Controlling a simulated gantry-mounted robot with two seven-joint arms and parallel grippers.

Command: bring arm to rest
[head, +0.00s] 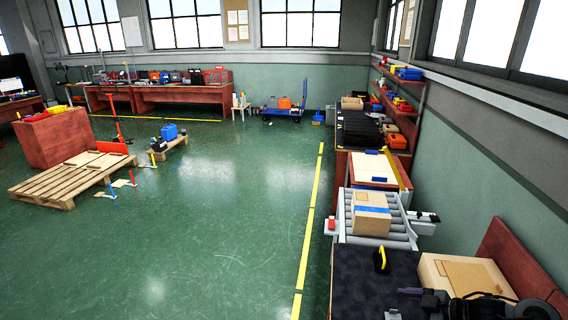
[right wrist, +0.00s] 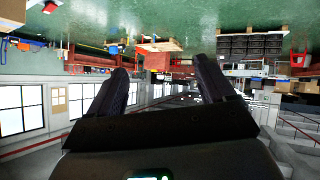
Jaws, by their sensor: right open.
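My right gripper (right wrist: 160,72) shows in the right wrist view with its two dark fingers spread apart and nothing between them. That view is upside down, with the green floor at the top and the windows below. In the head view, dark parts of my right arm show at the bottom right corner, over a cardboard box on the dark table; the fingers are hard to make out there. My left gripper is not in the head view.
A pallet (head: 60,190) lies at left. The middle floor is clear.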

